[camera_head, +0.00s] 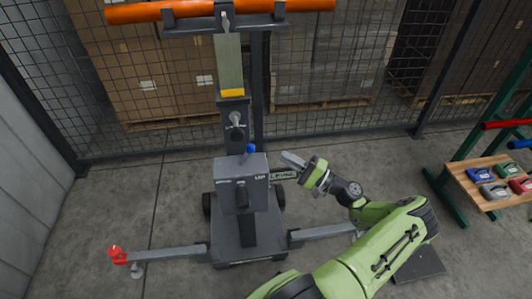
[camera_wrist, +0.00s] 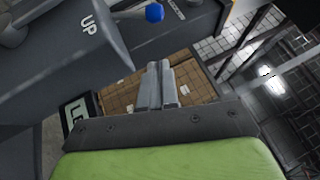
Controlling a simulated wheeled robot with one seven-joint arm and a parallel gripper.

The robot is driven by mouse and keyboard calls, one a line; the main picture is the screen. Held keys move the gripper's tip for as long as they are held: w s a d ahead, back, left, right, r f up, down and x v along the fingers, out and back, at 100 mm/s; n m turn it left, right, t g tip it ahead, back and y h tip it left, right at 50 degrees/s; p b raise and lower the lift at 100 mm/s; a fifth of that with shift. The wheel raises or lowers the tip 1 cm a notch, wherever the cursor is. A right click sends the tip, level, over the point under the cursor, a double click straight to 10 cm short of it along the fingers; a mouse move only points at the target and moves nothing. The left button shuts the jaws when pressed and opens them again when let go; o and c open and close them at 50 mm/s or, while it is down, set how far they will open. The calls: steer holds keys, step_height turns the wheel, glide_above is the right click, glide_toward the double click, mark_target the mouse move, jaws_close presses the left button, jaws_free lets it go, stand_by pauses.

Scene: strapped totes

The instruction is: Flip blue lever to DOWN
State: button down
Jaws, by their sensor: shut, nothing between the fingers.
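The blue lever knob (camera_head: 250,149) sticks up at the back of the grey control box (camera_head: 240,169) on the wheeled lift; the box's front carries an "UP" label. In the wrist view the blue knob (camera_wrist: 154,13) is at the top, on a short grey stem beside the box (camera_wrist: 75,50). My gripper (camera_head: 287,159) is to the right of the box, apart from the knob. In the wrist view my gripper's fingers (camera_wrist: 158,65) are together and empty, below the knob in the picture.
A sign plate (camera_head: 284,175), partly hidden, juts from the box's right side near my gripper. The lift's mast (camera_head: 229,65) rises behind the box, with an orange bar (camera_head: 150,12) on top. A wooden bench (camera_head: 490,178) with coloured items stands at right. Floor left of the lift is clear.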

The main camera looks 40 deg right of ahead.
mark_target(246, 155)
steer(key=w+a, duration=0.1)
steer(key=w+a+r, duration=0.1)
steer(key=w+a, duration=0.1)
steer(key=w+a+r, duration=0.1)
steer(key=w, duration=0.1)
steer(key=shift+a+r, duration=0.15)
steer(key=shift+a, duration=0.25)
